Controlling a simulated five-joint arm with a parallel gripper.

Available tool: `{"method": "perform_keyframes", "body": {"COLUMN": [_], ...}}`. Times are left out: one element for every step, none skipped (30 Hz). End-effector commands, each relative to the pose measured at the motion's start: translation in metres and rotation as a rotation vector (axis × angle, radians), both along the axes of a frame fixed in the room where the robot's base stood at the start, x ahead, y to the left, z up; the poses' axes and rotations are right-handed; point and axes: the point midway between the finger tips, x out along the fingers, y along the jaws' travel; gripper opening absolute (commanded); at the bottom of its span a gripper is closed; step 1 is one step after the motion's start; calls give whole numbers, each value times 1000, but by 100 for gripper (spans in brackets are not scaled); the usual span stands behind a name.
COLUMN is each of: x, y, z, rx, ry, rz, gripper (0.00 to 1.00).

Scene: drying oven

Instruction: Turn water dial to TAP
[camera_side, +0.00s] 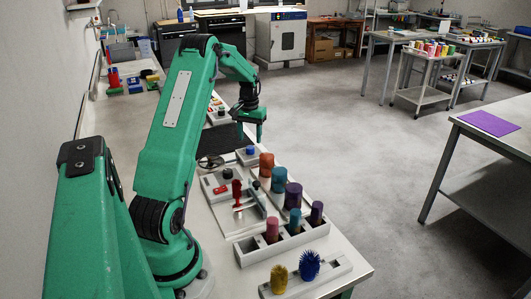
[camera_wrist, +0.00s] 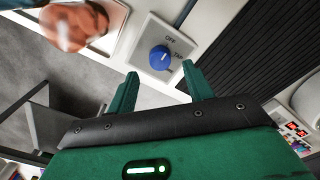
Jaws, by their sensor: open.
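The water dial (camera_wrist: 160,58) is a round blue knob on a white square plate marked OFF and TAP. A small white mark shows on the knob; I cannot tell for sure which label it points to. In the side view the dial (camera_side: 250,150) sits on the bench near the black ribbed mat. My green gripper (camera_wrist: 160,82) is open and empty, its fingers apart on the near side of the knob in the wrist view. In the side view my gripper (camera_side: 251,137) hangs pointing down above the dial, apparently not touching it.
A black ribbed mat (camera_wrist: 240,55) lies beside the dial plate. In the side view, red switches (camera_side: 237,190) and several coloured cylinders (camera_side: 279,180) in a rack stand nearer the camera. Two brushes (camera_side: 309,265) stand at the front.

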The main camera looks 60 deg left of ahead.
Motion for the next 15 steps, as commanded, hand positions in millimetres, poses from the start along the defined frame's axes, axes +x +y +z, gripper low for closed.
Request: {"method": "perform_keyframes", "body": {"x": [0,0,0,0,0,0,0,0,0,0,0,0,0,0,0], "y": [0,0,0,0,0,0,0,0,0,0,0,0,0,0,0], "z": [-7,-11,-16,-20,-23,-27,-30,-33,-37,-39,-41,-42,-44,-44,-45], "rx": [-1,-1,-1,-1,-1,-1,-1,-1,0,-1,-1,-1,0,0,1], "ry": [1,1,1,1,1,1,1,1,0,1,1,1,0,0,-1], "rz": [0,0,0,0,0,0,0,0,0,0,0,0,0,0,0], "gripper": [51,51,51,51,51,51,51,51,51,51,51,51,51,51,51]}}
